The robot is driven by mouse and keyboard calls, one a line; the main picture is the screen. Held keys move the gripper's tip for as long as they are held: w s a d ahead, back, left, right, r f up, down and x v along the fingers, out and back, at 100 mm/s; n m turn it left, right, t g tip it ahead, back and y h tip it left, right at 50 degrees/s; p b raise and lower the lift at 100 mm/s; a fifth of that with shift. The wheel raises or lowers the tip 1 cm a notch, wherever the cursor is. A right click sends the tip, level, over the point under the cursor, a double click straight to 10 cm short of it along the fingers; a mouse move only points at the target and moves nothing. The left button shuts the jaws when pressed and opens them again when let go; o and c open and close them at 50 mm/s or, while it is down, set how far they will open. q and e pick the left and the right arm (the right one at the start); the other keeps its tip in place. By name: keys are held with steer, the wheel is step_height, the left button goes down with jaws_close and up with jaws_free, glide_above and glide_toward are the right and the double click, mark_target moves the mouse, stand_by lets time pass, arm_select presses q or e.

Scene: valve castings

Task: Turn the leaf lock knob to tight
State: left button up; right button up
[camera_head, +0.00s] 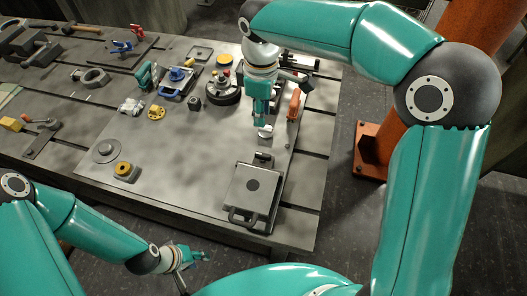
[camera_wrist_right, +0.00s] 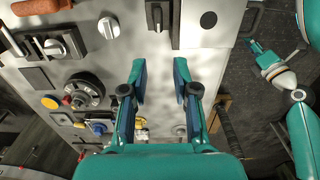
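A black knob block with a pale bar (camera_wrist_right: 157,17), which looks like the leaf lock knob, stands beside the flat square leaf plate (camera_wrist_right: 208,18). In the head view the knob (camera_head: 262,157) is at the far edge of the leaf plate (camera_head: 248,200); I cannot read its setting. My right gripper (camera_head: 261,118) points down above the table, short of the knob. In the wrist view the right gripper (camera_wrist_right: 160,80) has its fingers apart with nothing between them. My left gripper (camera_head: 195,257) is off the table's front edge; its finger gap is unclear.
A silver round knob (camera_head: 265,131) lies close under my right gripper. An orange handle (camera_head: 293,105) and a dark handwheel (camera_head: 222,90) are nearby. A yellow-topped part (camera_head: 123,169) and grey disc (camera_head: 105,151) are to the left. The table middle is clear.

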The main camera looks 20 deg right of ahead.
mark_target(263, 154)
steer(key=f, duration=1.7)
steer(key=shift+w+d+f, duration=0.1)
steer(key=shift+d+f, duration=0.1)
steer(key=shift+f, duration=0.2)
jaws_close()
